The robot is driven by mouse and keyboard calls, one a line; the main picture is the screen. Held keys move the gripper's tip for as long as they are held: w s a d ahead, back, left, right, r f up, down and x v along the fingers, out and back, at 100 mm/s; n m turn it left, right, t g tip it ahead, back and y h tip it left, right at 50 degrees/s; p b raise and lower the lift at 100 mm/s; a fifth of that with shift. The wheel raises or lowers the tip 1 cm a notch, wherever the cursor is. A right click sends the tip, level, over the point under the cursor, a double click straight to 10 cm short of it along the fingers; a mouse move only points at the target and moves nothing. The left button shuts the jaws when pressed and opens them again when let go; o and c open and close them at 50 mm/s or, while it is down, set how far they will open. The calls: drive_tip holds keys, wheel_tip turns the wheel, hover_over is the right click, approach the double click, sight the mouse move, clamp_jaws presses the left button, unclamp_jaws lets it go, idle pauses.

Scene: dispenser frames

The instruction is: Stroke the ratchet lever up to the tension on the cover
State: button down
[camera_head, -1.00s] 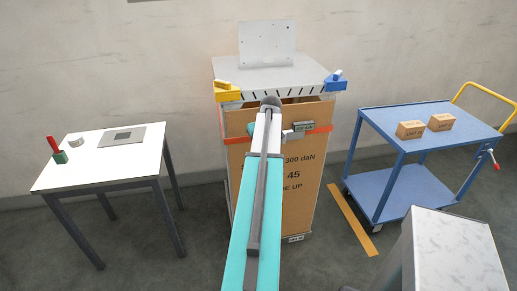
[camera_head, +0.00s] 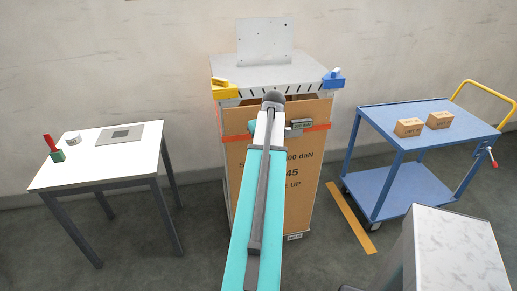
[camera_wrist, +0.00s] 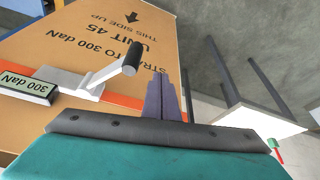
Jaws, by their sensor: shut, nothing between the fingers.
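The tan cover (camera_head: 300,190) stands upright on the front of a cabinet, with printed text including "300 daN" and "UNIT 45". An orange strap (camera_head: 318,128) runs across it. The pale ratchet lever (camera_wrist: 92,78) with its black grip (camera_wrist: 132,58) sticks out from the strap in the wrist view. My gripper (camera_wrist: 163,86) is shut and empty, beside the black grip; contact cannot be told. In the head view my arm hides the gripper and the lever.
A yellow block (camera_head: 225,91) and a blue block (camera_head: 333,80) sit at the cabinet's top corners. A white table (camera_head: 100,170) stands left. A blue trolley (camera_head: 385,122) with two small boxes stands right, and a grey-white block (camera_head: 455,250) is at front right.

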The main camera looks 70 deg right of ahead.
drive_tip(key=b+v, duration=0.1)
drive_tip(key=v, duration=0.5)
drive_tip(key=shift+a+r, duration=0.3)
drive_tip(key=shift+w, duration=0.15)
idle(1.7)
